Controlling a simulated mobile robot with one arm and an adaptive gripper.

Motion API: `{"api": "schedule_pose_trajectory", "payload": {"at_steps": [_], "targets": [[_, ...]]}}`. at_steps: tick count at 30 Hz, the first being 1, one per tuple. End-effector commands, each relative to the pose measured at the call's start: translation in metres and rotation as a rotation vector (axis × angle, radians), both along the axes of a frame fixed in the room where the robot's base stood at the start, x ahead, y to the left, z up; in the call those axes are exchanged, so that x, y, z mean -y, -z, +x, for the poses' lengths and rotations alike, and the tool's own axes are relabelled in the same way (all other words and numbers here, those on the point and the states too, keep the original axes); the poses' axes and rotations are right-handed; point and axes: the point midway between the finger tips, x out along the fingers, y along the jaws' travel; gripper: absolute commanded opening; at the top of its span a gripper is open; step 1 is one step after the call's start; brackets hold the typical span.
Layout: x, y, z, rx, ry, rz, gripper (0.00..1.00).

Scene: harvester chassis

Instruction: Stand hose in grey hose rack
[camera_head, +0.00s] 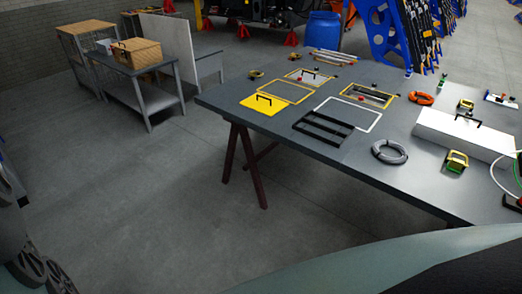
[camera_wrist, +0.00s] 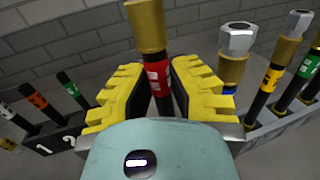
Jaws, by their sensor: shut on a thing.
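In the wrist view, my gripper (camera_wrist: 158,95) has yellow toothed fingers on both sides of a black hose (camera_wrist: 157,74). The hose has a red band and a brass end fitting that points up, and it looks nearly upright. My gripper is shut on it near the red band. The hose's lower part is hidden behind my gripper. A light grey rack (camera_wrist: 250,138) at the right holds several black hoses with brass ends and blue, yellow and green bands. I cannot tell whether the held hose touches a rack. My gripper is not visible in the head view.
A dark rack (camera_wrist: 66,137) with white number marks stands at the left in the wrist view, near hoses with orange and green bands. A brick wall is behind. The head view shows a cluttered grey table (camera_head: 225,100), a workbench (camera_head: 150,72) and open floor at left.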

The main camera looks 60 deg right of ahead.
Motion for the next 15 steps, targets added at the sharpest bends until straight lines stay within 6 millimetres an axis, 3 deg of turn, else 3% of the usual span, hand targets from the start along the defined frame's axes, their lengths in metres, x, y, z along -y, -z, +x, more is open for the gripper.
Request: {"api": "schedule_pose_trajectory", "payload": {"at_steps": [15], "targets": [[0.001, 0.018, 0.001, 0.002, 0.004, 0.002, 0.0]]}}
